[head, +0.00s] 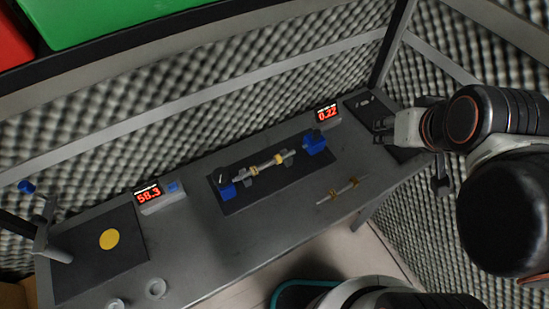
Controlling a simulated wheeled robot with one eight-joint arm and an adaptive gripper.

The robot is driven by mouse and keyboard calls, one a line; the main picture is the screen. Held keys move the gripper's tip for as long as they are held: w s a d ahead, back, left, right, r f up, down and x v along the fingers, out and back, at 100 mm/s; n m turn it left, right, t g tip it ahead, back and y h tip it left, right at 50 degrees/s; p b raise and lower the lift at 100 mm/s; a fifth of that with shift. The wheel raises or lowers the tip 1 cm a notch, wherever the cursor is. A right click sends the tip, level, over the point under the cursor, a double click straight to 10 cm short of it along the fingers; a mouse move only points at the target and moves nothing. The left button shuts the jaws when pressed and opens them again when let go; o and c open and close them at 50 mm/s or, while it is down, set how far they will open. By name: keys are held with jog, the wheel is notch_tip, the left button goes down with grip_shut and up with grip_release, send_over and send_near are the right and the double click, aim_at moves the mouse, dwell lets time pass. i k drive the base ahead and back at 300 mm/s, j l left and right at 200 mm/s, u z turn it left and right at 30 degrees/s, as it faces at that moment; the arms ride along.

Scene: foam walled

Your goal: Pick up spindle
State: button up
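A thin spindle-like rod (342,191) with gold-coloured collars lies on the grey table near its front right edge. A thicker silver shaft (266,166) with yellow-gold rings sits between two blue blocks on a black plate (246,200). I cannot tell for sure which of the two is the spindle. My gripper (380,132) is at the table's right end, above and to the right of both. Its two dark fingers look apart, with nothing visible between them.
Red-digit displays (149,195) and (327,113) stand along the table's back. A dark mat (85,258) with a yellow disc lies at the left. Two small round cups (156,289) are at the front left. Grey foam walls (130,120) close in behind and right.

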aim_at(253, 170)
jog(key=k+j, duration=0.15)
jog(key=k, duration=0.3)
jog(key=k+j, duration=0.1)
jog(key=k, duration=0.35)
